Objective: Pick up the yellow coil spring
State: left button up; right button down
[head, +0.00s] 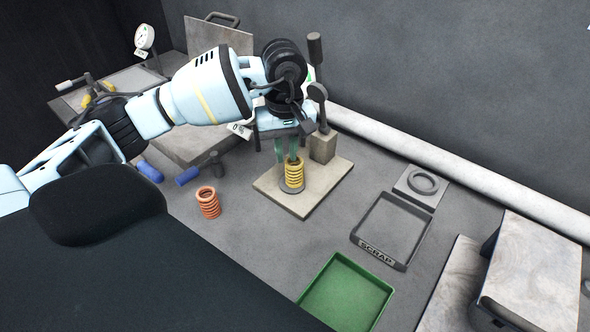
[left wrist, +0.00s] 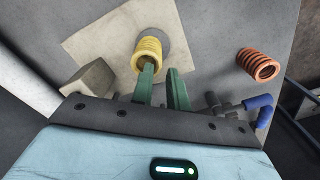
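The yellow coil spring (head: 292,175) stands upright on a grey round seat on a beige base plate (head: 325,190). In the left wrist view the spring (left wrist: 148,50) lies just beyond the green fingertips. My left gripper (head: 287,158) is above the spring, pointing down, with its fingers apart and nothing held between them. In the left wrist view the left gripper (left wrist: 162,72) has one finger overlapping the spring's near end and the other off to its right. I cannot tell whether a finger touches the spring. My right gripper is not in view.
An orange coil spring (head: 208,202) stands left of the plate, near blue-handled tools (head: 187,176). A post with a lever (head: 322,140) rises close behind the gripper. A green tray (head: 346,296) and a SCRAP tray (head: 376,253) lie to the right. Grey bench between is clear.

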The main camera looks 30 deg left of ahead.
aim_at(287, 162)
pick_arm(q)
jog(key=shift+w+f, duration=0.1)
jog(key=shift+f, duration=3)
grip_shut()
